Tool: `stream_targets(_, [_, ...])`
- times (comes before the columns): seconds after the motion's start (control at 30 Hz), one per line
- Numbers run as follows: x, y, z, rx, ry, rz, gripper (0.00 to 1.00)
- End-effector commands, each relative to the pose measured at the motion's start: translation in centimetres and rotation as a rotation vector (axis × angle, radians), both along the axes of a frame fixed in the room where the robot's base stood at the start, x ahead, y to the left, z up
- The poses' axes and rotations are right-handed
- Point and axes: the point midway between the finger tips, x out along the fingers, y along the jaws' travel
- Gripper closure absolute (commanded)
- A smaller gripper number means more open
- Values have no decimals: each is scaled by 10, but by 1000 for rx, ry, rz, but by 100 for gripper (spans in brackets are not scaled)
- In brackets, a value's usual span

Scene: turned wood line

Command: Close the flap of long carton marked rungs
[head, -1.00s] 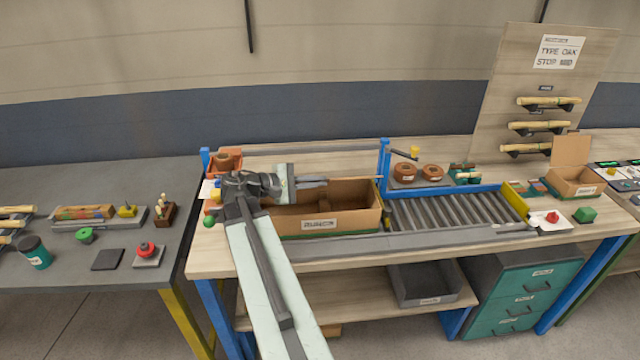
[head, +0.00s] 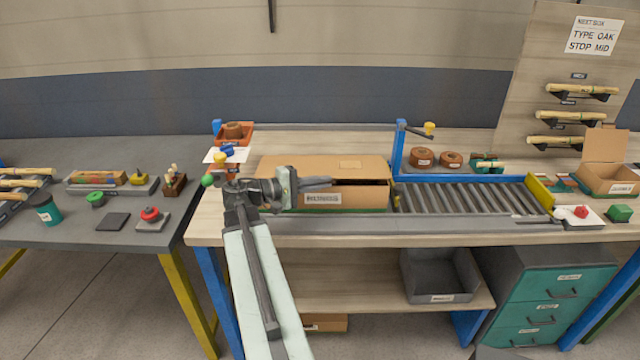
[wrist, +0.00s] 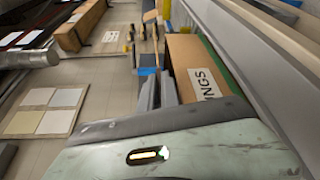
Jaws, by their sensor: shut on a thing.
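The long carton (head: 365,198) marked rungs stands on the wooden bench. Its brown flap (head: 325,166) lies over the top. A narrow dark gap shows under the flap's front edge at the right, so it is not flush there. My gripper (head: 318,184) is at the flap's front edge, above the label, and is shut on the flap; the fingers partly cover the contact. In the wrist view my fingers (wrist: 157,92) are beside the carton (wrist: 188,55), whose label shows only "NGS". The carton's inside is mostly hidden.
A roller conveyor (head: 470,200) with blue rails adjoins the carton's right side. An orange bin (head: 233,134) stands behind left, near a green knob (head: 208,180). An open carton (head: 610,178) stands far right. A grey rail runs along the bench front.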

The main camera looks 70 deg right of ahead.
Motion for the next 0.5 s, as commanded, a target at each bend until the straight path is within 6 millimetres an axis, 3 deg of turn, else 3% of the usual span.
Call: stream_targets(0.5, [-11, -5, -6, 5, -1, -19, 100])
